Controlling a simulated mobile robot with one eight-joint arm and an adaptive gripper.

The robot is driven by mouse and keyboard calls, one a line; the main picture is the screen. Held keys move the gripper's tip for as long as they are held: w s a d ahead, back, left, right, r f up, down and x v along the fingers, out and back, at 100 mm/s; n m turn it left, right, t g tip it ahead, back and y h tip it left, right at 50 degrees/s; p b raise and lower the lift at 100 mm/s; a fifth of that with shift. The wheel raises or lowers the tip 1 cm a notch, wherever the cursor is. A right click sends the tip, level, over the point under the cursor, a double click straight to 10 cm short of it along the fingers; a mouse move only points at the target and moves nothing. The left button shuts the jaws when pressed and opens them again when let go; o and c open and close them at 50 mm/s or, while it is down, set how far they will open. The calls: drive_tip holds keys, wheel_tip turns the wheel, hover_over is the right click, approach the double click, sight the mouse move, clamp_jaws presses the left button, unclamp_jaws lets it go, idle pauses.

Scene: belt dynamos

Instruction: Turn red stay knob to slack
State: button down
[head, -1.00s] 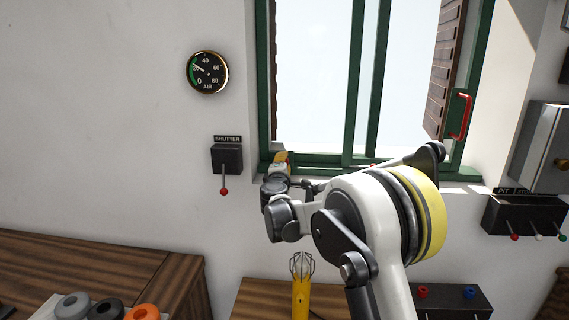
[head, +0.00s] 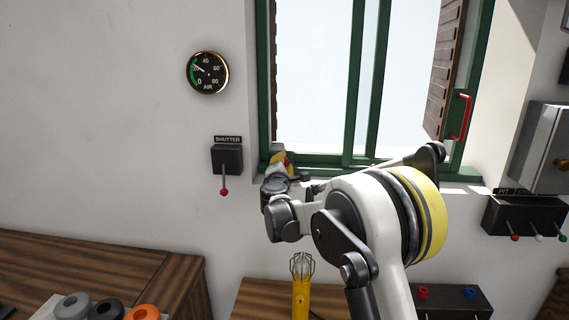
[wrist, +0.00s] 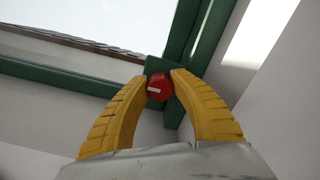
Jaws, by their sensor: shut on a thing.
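The red stay knob (wrist: 160,87) sits on a green plate at the corner of the window frame in the wrist view. A short white mark shows on its face, lying nearly level in that picture. My gripper (wrist: 159,80) has its yellow ridged fingers on both sides of the knob, shut on it. In the head view my gripper (head: 279,158) is at the lower left of the window, mostly behind my own wrist.
The green window frame (head: 264,85) surrounds the glass, with a red handle (head: 462,117) at right. A shutter lever box (head: 227,160) is on the wall left of my gripper. A lever box (head: 525,215) is at right. A yellow lamp-like tool (head: 301,295) stands below my arm.

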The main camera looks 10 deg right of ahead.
drive_tip(key=c, duration=1.1)
unclamp_jaws()
drive_tip(key=shift+o, duration=0.2)
drive_tip(key=shift+s, duration=0.1)
drive_tip(key=v, duration=1.2)
drive_tip(key=shift+d+r, duration=0.1)
